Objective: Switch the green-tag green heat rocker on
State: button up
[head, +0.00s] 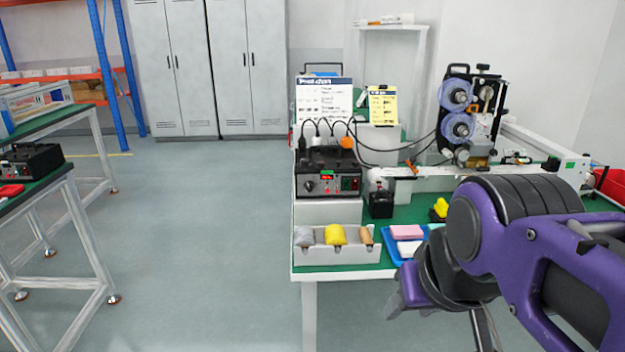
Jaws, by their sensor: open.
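A black control box (328,178) stands on a white block on the green-topped bench. No green tag can be made out for sure on this box. Another black box (30,162), with red lights, sits on the left bench; no green rocker can be made out there. My purple and dark gripper (402,296) is low in front of the bench, right of and nearer than the control box, open and empty, its fingers partly hidden.
On the bench's front edge is a white bin (335,255) with rolls, beside a blue tray (392,250). A reel machine (468,115) and a white rail stand behind. Cables loop above the control box. The floor left of the bench is clear.

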grip_shut()
dwell(1.5)
